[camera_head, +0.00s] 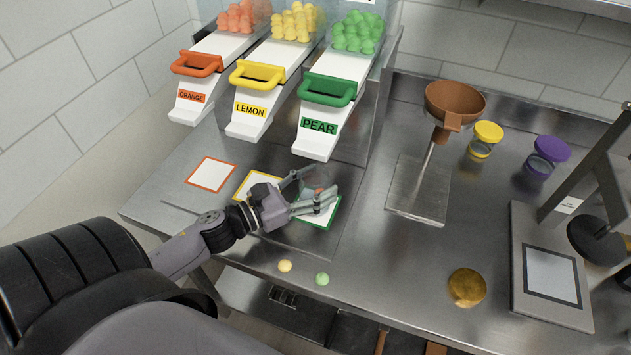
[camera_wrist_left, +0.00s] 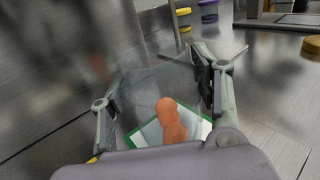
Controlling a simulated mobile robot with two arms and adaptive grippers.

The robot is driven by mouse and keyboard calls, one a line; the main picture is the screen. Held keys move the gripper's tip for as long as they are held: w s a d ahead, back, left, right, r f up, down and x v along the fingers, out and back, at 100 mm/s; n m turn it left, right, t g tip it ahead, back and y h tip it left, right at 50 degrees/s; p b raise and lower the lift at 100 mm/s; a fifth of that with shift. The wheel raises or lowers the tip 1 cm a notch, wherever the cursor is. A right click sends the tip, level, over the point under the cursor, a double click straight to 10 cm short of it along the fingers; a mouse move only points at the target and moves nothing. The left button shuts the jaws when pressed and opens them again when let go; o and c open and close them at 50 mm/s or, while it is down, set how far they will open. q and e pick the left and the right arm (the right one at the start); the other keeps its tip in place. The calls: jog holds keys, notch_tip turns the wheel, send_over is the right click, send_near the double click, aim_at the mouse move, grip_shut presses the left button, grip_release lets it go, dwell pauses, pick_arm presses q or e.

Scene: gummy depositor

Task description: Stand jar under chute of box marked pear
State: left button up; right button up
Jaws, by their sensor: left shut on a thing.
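The clear jar (camera_head: 314,179) is between the fingers of my left gripper (camera_head: 322,187), below the chute marked PEAR (camera_head: 330,127). In the left wrist view the jar (camera_wrist_left: 155,88) shows see-through between both fingers, with orange gummies (camera_wrist_left: 171,122) in it. The green-edged white square (camera_head: 321,217) is beneath it, partly hidden by the gripper. I cannot tell whether the jar's base touches the square. The pear box has a green handle (camera_head: 328,91) and green gummies (camera_head: 358,32) on top. My right gripper is not in view.
The orange (camera_head: 197,63) and lemon (camera_head: 257,72) chutes stand to the left, above an orange-edged (camera_head: 211,174) and a yellow-edged square. Loose yellow (camera_head: 285,266) and green (camera_head: 322,279) gummies lie near the front edge. A brown funnel (camera_head: 453,102) and scale (camera_head: 552,275) stand right.

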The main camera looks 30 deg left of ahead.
pick_arm(q)
jog(key=shift+f, duration=0.1)
jog(key=o, duration=1.2)
jog(key=shift+f, duration=0.1)
jog(key=o, duration=0.5)
